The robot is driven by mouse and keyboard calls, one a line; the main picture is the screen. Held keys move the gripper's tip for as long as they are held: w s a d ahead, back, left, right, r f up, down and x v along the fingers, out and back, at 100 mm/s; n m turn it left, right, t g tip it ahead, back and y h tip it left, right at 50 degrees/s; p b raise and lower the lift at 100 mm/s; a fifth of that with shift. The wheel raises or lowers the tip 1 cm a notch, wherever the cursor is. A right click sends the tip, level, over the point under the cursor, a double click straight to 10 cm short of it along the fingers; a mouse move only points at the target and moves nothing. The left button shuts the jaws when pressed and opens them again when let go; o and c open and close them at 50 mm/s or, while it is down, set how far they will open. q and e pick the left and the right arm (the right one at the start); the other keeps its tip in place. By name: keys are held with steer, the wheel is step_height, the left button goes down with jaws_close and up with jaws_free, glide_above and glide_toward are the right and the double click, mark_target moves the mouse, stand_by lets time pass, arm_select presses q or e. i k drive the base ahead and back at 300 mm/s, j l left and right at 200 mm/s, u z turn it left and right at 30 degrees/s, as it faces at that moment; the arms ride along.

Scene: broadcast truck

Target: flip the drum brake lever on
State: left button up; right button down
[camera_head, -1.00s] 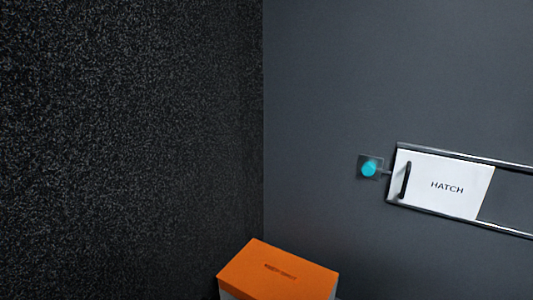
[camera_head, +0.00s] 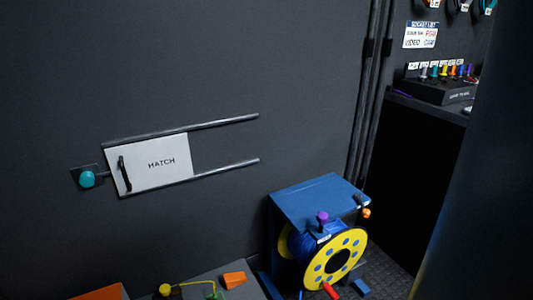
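A cable drum (camera_head: 353,262) with a yellow flange, a black hub and blue cable stands in a blue frame (camera_head: 315,196) at the lower right of the middle. A purple knob (camera_head: 322,218) stands above the drum, and a small orange-tipped part (camera_head: 366,213) sits at the frame's right side. A red handle (camera_head: 331,290) shows low on the drum's face, cut by the bottom edge. I cannot tell which of these is the brake lever, or its position. Neither of my grippers is in view.
A white hatch (camera_head: 160,162) with a black handle sits between wall rails, beside a teal knob (camera_head: 88,179). An orange wedge (camera_head: 235,279) and a yellow knob (camera_head: 165,290) are at the bottom. A shelf (camera_head: 430,106) with a control box (camera_head: 438,90) is at right. Dark floor (camera_head: 393,272) shows right of the drum.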

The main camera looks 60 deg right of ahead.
mark_target(365, 212)
steer(key=k+z, duration=0.15)
steer(key=z, duration=2.35)
